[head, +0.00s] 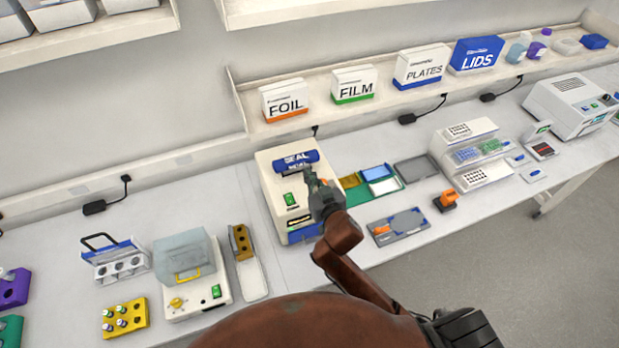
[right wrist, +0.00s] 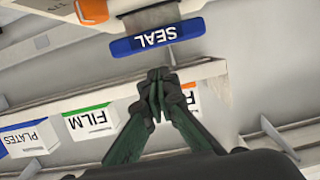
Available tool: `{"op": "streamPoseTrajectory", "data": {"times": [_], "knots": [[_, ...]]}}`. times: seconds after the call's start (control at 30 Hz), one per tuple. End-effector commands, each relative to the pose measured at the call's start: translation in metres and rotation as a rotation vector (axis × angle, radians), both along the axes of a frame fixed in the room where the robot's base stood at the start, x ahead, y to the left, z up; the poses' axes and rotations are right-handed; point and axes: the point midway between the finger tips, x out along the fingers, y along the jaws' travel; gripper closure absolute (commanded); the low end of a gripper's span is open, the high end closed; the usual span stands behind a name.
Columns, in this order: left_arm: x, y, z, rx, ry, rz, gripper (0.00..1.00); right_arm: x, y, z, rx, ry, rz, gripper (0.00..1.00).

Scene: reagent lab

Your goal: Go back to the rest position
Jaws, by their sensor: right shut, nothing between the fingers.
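My right gripper (head: 309,178) is in front of the white sealer (head: 270,190), by its blue SEAL part (head: 297,160). In the right wrist view its fingers (right wrist: 157,85) are together with nothing between them, and the blue SEAL part (right wrist: 157,38) is beyond the fingertips with a gap showing. The gripper and forearm hide part of the sealer's right side. My left gripper is not in view.
A green mat (head: 390,190) with small trays lies right of the sealer, with a grey plate holder (head: 398,227) in front. Left stand a lidded machine (head: 186,262) and a yellow tube rack (head: 125,319). Boxes, including FOIL (head: 285,100), line the shelf behind.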

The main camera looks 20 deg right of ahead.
Motion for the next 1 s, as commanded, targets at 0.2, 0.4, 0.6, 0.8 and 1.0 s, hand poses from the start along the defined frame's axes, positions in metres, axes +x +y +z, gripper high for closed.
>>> {"op": "streamPoseTrajectory", "data": {"times": [0.2,0.4,0.6,0.8,1.0], "knots": [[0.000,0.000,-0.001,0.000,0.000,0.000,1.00,-0.007,-0.001,0.002,0.000,0.000,-0.001,1.00],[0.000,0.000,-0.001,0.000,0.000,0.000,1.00,-0.007,-0.001,0.003,0.000,-0.001,-0.001,1.00],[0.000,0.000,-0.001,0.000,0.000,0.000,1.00,-0.007,-0.001,0.003,0.000,-0.001,-0.001,1.00],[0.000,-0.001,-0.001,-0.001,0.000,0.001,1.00,-0.022,-0.020,-0.023,-0.007,0.073,-0.034,1.00],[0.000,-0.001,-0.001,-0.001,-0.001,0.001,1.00,-0.095,-0.081,-0.108,-0.044,0.355,-0.117,1.00]]}}
